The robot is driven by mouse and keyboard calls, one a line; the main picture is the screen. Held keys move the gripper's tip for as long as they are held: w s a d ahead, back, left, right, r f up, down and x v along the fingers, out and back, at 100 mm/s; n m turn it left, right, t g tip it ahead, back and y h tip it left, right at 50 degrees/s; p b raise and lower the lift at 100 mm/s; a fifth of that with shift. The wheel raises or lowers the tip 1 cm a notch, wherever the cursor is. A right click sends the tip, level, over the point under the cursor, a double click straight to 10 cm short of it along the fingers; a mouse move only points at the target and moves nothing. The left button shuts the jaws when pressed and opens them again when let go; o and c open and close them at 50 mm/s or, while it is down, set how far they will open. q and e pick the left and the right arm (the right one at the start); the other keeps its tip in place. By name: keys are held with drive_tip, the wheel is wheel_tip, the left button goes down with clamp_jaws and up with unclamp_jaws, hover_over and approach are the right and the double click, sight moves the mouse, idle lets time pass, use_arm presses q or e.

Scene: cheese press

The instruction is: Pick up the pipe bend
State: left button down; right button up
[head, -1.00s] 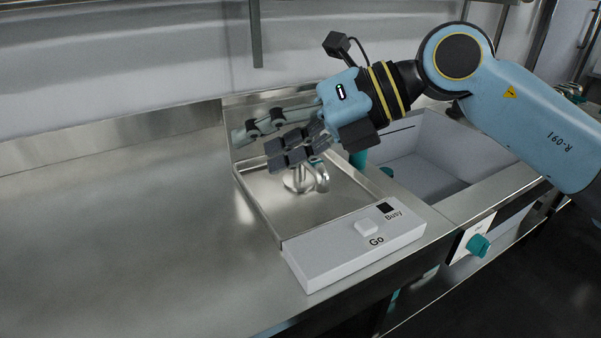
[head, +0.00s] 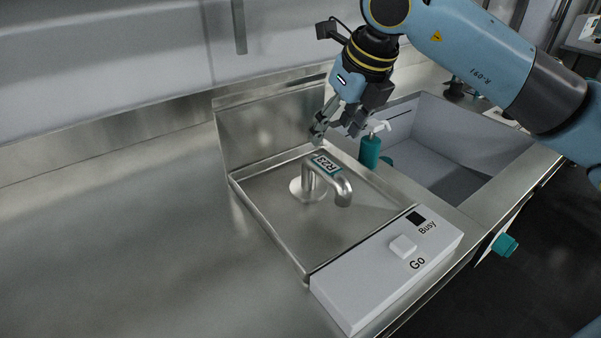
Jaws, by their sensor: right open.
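The pipe bend (head: 341,188) is a grey metal bent tube with a label reading R23 on its top. It stands on a round flange in the shallow metal tray (head: 285,233), in the head view's middle. My right gripper (head: 334,137) is open, its fingers pointing down. In the picture it is just above and behind the pipe bend, apart from it, with nothing between the fingers. My left gripper is not in view.
A white box with a Go button (head: 403,246) and a Busy square borders the tray's front right. A teal bottle (head: 370,151) with a white pump stands close to my right gripper. A sink (head: 455,142) lies to the right. The counter (head: 130,245) at left is clear.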

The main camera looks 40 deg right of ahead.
sight(321, 160)
drive_tip(key=x, duration=0.4)
drive_tip(key=shift+a+f, duration=0.1)
drive_tip(key=shift+f, duration=0.2)
drive_tip(key=x, duration=0.5)
drive_tip(key=shift+f, duration=0.2)
drive_tip(key=shift+s, duration=0.1)
drive_tip(key=shift+c, duration=0.4)
drive_tip(key=c, duration=0.4)
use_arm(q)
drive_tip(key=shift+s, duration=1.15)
use_arm(e)
clamp_jaws()
drive_tip(key=shift+r, duration=0.1)
